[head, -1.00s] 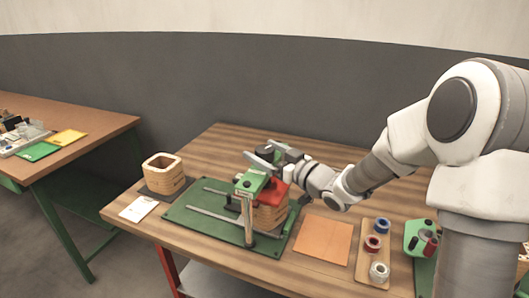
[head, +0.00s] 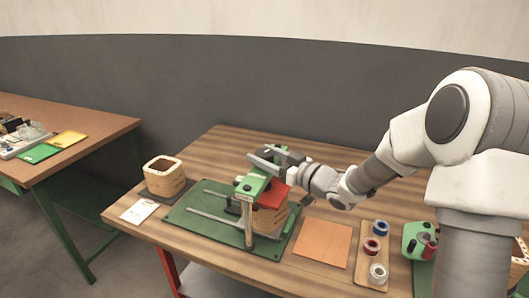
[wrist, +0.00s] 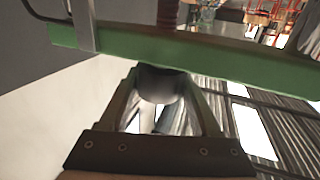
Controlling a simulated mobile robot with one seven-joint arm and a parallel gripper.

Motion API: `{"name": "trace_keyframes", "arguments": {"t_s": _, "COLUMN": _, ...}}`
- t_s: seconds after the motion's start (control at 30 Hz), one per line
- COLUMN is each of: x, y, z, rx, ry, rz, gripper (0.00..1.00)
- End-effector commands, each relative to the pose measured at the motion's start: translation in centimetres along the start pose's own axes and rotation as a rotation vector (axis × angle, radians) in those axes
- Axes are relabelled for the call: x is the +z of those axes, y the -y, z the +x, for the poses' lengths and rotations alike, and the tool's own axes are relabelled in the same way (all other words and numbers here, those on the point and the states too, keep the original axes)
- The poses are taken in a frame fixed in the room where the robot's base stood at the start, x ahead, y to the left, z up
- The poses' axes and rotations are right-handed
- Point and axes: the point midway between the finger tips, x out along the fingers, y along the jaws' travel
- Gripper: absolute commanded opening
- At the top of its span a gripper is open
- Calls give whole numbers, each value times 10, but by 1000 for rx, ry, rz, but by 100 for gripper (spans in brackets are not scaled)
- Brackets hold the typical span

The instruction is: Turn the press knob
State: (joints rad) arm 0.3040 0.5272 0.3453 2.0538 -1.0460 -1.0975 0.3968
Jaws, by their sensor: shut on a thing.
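The green press (head: 254,184) stands on a green base plate (head: 185,216) on the wooden table. A red block (head: 272,194) sits under its top beam, on a wooden coil (head: 268,220). My gripper (head: 264,157) reaches in from the right over the press top. In the wrist view, the dark rounded press knob (wrist: 158,84) lies between the two fingers of my gripper (wrist: 160,90), which are shut on it. The green beam (wrist: 200,55) and a reddish screw (wrist: 168,13) show beyond it. In the head view my gripper hides the knob.
An orange mat (head: 323,241) and a wooden tray (head: 361,266) with several spools lie at right. The table's back part is clear.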

Motion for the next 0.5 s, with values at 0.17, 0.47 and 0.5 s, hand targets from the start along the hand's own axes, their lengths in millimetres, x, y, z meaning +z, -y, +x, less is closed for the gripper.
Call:
{"name": "trace_keyframes", "arguments": {"t_s": 0.17, "x": -5, "y": -1, "z": 0, "rx": -106, "ry": -4, "rz": 0, "gripper": 8}}
{"name": "trace_keyframes", "arguments": {"t_s": 0.47, "x": -2, "y": 0, "z": 0, "rx": -189, "ry": -2, "rz": -1, "gripper": 8}}
{"name": "trace_keyframes", "arguments": {"t_s": 0.5, "x": -2, "y": 0, "z": 0, "rx": -190, "ry": -2, "rz": -1, "gripper": 8}}
